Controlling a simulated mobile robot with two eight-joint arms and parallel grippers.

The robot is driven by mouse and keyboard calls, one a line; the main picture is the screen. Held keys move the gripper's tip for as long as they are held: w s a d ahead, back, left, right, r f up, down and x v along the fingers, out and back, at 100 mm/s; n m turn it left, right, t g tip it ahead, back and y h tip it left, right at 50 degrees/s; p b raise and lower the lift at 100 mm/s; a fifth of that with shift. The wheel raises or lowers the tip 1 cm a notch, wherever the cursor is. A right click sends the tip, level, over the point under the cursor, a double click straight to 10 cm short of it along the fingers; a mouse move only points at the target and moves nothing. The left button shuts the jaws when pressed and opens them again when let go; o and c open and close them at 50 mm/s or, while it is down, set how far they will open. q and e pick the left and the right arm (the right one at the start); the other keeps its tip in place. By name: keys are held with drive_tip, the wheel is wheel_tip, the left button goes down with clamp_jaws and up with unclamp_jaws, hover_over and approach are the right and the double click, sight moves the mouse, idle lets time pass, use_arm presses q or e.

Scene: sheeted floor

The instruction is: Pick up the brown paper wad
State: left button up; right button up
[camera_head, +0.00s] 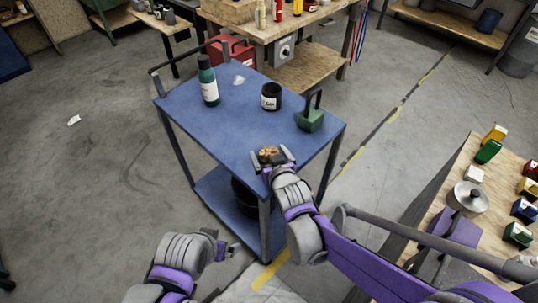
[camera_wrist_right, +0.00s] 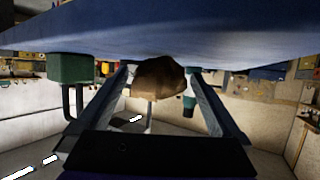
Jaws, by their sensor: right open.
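The brown paper wad (camera_head: 268,154) lies near the front edge of the blue cart top (camera_head: 230,135). My right gripper (camera_head: 271,160) is open at this edge, with its fingers on either side of the wad. In the right wrist view, which looks upside down, the wad (camera_wrist_right: 160,78) sits between the two spread fingers, with gaps at its sides. My left gripper (camera_head: 224,244) is low, in front of the cart and away from the wad; its jaw opening is too small to judge.
On the cart stand a green bottle (camera_head: 208,82), a black can (camera_head: 271,97), a green padlock-shaped block (camera_head: 310,118) and a pale crumpled scrap (camera_head: 239,80). A wooden table (camera_head: 450,190) with coloured boxes is at the right. The floor at left is mostly clear.

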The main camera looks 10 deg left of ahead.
drive_tip(key=x, duration=0.2)
drive_tip(key=shift+w+a+f, duration=0.1)
drive_tip(key=shift+w+f, duration=0.05)
drive_tip(key=shift+w, duration=0.1)
drive_tip(key=c, duration=1.4)
